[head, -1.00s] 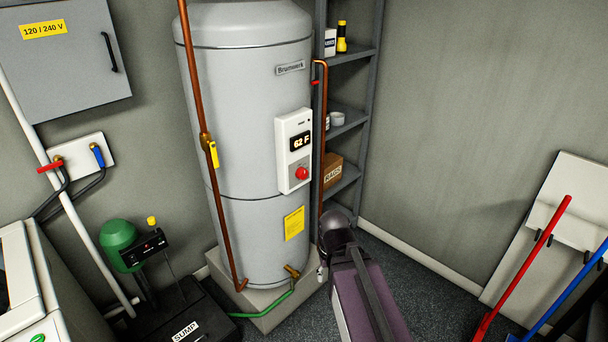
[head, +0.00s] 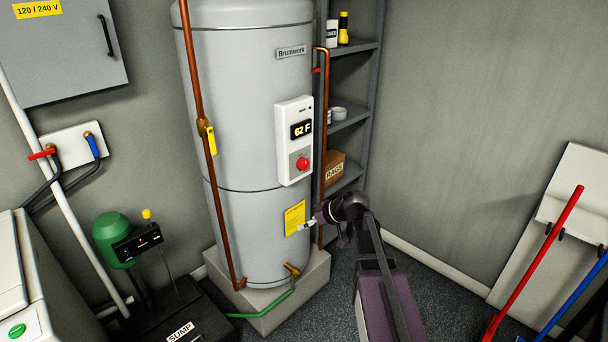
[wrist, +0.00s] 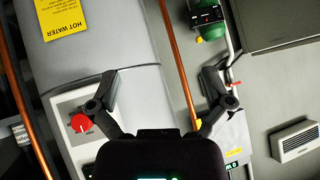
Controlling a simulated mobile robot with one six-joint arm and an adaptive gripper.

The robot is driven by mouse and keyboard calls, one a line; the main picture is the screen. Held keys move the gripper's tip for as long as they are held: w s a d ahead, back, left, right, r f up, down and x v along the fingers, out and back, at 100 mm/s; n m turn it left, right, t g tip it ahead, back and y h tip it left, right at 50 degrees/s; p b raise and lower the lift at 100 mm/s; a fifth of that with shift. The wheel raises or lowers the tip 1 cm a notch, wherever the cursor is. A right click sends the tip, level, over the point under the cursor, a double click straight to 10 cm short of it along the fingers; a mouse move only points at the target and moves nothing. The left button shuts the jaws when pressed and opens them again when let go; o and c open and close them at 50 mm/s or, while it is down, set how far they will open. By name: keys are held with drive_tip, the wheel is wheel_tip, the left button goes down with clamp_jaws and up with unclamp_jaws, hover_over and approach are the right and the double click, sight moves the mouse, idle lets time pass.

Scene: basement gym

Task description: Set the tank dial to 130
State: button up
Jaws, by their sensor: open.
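The grey tank (head: 245,110) stands on a pale block, with a white control panel (head: 294,180) on its front. The panel's display (head: 301,129) reads 62 F. Below it is the red dial (head: 303,164); its setting is too small to read. In the wrist view, which looks turned over, the red dial (wrist: 81,123) lies at lower left, just outside the left finger. My gripper (head: 308,224) is below the panel, near the yellow label, apart from the dial. In the wrist view my gripper (wrist: 160,85) has its fingers wide apart with nothing held between them.
A copper pipe (head: 203,150) with a yellow valve handle (head: 210,140) runs left of the panel. Another copper pipe (head: 323,120) and a shelf unit (head: 368,100) stand close on its right. A green hose (head: 262,312) lies low. Open floor shows at right.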

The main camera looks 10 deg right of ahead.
drive_tip(key=w+d+r+n+t+y+b, duration=0.1)
drive_tip(key=w+d+n+t+y+b, duration=0.2)
drive_tip(key=w, duration=0.6)
drive_tip(key=t+b, duration=0.4)
drive_tip(key=t, duration=0.2)
approach(305, 165)
drive_tip(key=v, duration=0.3)
drive_tip(key=shift+s+h, duration=0.15)
drive_tip(key=shift+h, duration=0.15)
drive_tip(key=x, duration=1.3)
drive_tip(key=shift+w+a+r, duration=0.1)
drive_tip(key=shift+w+a, duration=0.15)
drive_tip(key=shift+w, duration=0.1)
drive_tip(key=c, duration=1.1)
